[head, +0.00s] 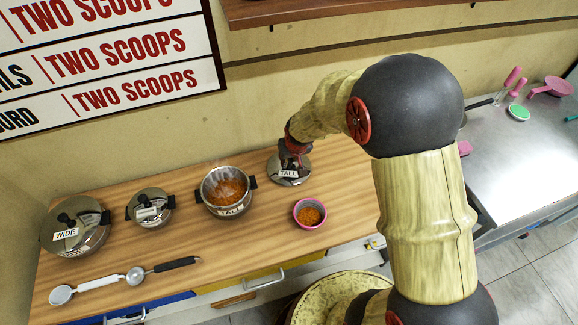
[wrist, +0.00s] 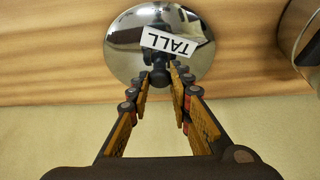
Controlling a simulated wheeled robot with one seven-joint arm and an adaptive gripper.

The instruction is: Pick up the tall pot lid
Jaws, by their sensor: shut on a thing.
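The tall pot lid (head: 287,177) is a round shiny metal lid with a white label reading TALL. It is on the wooden counter, right of the open tall pot (head: 228,207), which holds orange-brown food. In the wrist view the lid (wrist: 130,50) shows at the top centre, with its dark knob between my fingertips. My gripper (wrist: 159,78) is shut on the knob. In the head view my gripper (head: 292,150) is above the lid, partly hiding it. I cannot tell whether the lid is clear of the counter.
A wide lidded pot (head: 90,236) and a smaller lidded pot (head: 158,218) stand at the left. A pink bowl of food (head: 309,222) is near the front edge. Two ladles (head: 165,267) lie at the front left. The wall is close behind the counter.

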